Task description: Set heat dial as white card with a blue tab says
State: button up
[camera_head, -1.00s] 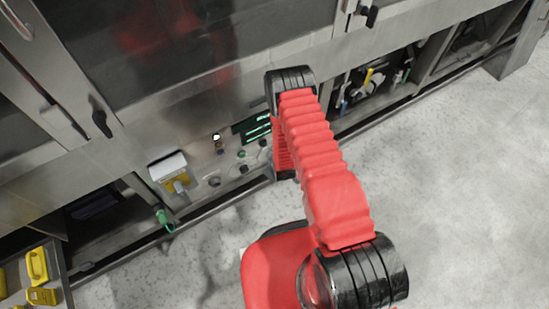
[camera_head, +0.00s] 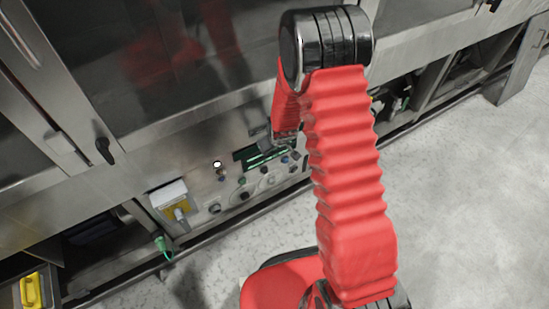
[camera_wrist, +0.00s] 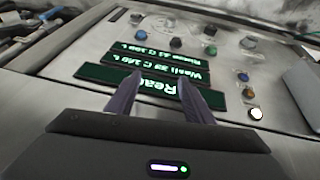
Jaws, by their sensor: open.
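The steel control panel (camera_head: 238,183) carries several small round knobs and buttons and lit green displays. I cannot tell which knob is the heat dial. A dark knob (camera_wrist: 175,43), another dark knob (camera_wrist: 210,30) and a pale knob (camera_wrist: 248,43) stand beyond the displays in the wrist view. I can make out no white card with a blue tab. My gripper (camera_wrist: 163,80) is open and empty, its two fingers over the lit displays (camera_wrist: 140,73). In the head view my gripper (camera_head: 285,142) is beside the display, partly hidden by my arm.
A white lit button (camera_head: 217,164) sits left of the displays. A white box with a yellow plate (camera_head: 175,205) juts out at the panel's left. A green connector (camera_head: 162,244) hangs below it. Open bays flank the panel. The floor (camera_head: 470,200) at right is clear.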

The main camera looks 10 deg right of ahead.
jog(key=s+r+m, duration=0.1)
jog(key=s+r, duration=0.4)
jog(key=r, duration=0.8)
jog(key=s+r+m, duration=0.1)
jog(key=s+r, duration=0.3)
jog(key=r, duration=0.9)
jog(key=s+r+m, duration=0.1)
jog(key=s+r, duration=0.5)
jog(key=s, duration=0.5)
jog(key=s+r, duration=0.6)
jog(key=s, duration=0.5)
jog(key=shift+d+m, duration=0.4)
jog(key=shift+d, duration=0.05)
jog(key=shift+r, duration=0.1)
jog(key=shift+c, duration=0.5)
